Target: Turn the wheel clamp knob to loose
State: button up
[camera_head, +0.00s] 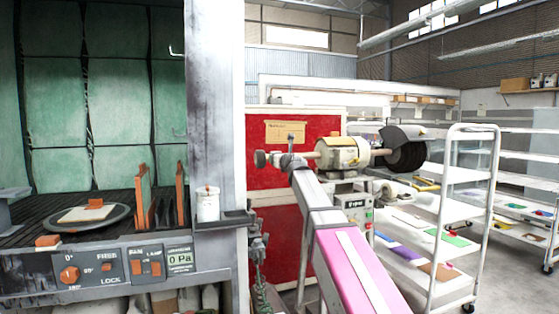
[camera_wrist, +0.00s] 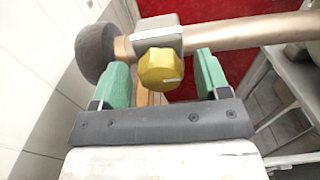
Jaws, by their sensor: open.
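The yellow wheel clamp knob (camera_wrist: 161,69) sits on a grey clamp block around a bronze-coloured shaft (camera_wrist: 240,30) in the wrist view. A pale mark on its face points roughly to the right. My gripper (camera_wrist: 162,77) is open, with one green finger on each side of the knob in the picture. Gaps show on both sides; I cannot tell how deep the knob lies between the fingers. A dark round end piece (camera_wrist: 96,52) caps the shaft at left. In the head view, the shaft's left end (camera_head: 261,158) shows beside my arm's tip; the yellow knob cannot be made out.
A red cabinet (camera_head: 270,140) is behind. A white shelf cart (camera_head: 470,185) stands at right. A grey post and a green-backed booth (camera_head: 100,100) fill the left.

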jog(key=shift+w+a, duration=0.1)
jog(key=shift+w, duration=0.15)
jog(key=c, duration=0.9)
